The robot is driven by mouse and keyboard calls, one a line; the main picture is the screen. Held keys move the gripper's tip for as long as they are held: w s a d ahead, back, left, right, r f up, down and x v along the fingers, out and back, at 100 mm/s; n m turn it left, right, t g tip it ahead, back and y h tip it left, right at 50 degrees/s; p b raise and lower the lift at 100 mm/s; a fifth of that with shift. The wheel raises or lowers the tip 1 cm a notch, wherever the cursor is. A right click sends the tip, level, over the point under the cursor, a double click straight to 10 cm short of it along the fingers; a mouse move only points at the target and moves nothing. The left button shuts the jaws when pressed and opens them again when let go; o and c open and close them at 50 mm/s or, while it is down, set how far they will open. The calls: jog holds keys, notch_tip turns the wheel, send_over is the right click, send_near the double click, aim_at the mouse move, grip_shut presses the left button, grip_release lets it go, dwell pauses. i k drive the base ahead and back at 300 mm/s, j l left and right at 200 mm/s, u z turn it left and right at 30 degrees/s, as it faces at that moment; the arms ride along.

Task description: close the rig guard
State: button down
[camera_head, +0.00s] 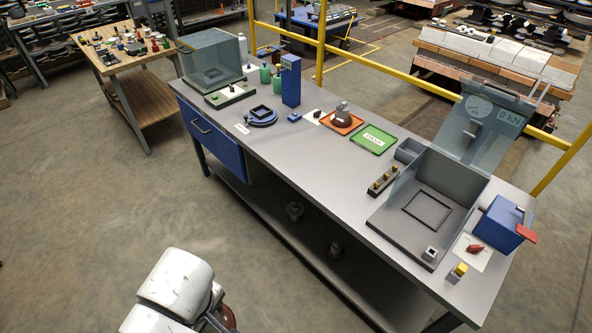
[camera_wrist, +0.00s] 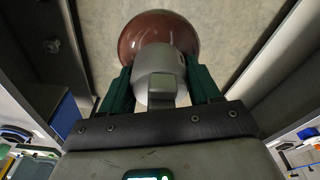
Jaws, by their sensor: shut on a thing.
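The rig guard (camera_head: 478,128) is a clear hinged cover at the right end of the bench. It stands raised and tilted back above the grey rig base (camera_head: 385,222), so the rig is open. The base holds a dark square frame and appears to hold no workpiece. A gauge and a "0 kN" readout show at the raised guard. My gripper (camera_wrist: 160,72) is shut on the grey metal cap of a brown insulator (camera_wrist: 158,25) in the wrist view. In the head view my arm is at the bottom, well apart from the guard; the fingers are hidden there.
The bench (camera_head: 290,160) carries a green PASS tray (camera_head: 374,139), an orange tray (camera_head: 342,123) with an insulator, and a blue post (camera_head: 291,80). A blue box (camera_head: 506,222) with a red lever stands right of the rig. The floor in front is clear; yellow rails run behind.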

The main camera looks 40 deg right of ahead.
aim_at(525, 109)
jog(key=k+l, duration=0.1)
jog(key=l, duration=0.6)
jog(key=k+l+z, duration=0.1)
jog(key=l, duration=0.55)
jog(key=k+l+z, duration=0.1)
jog(key=l, duration=0.6)
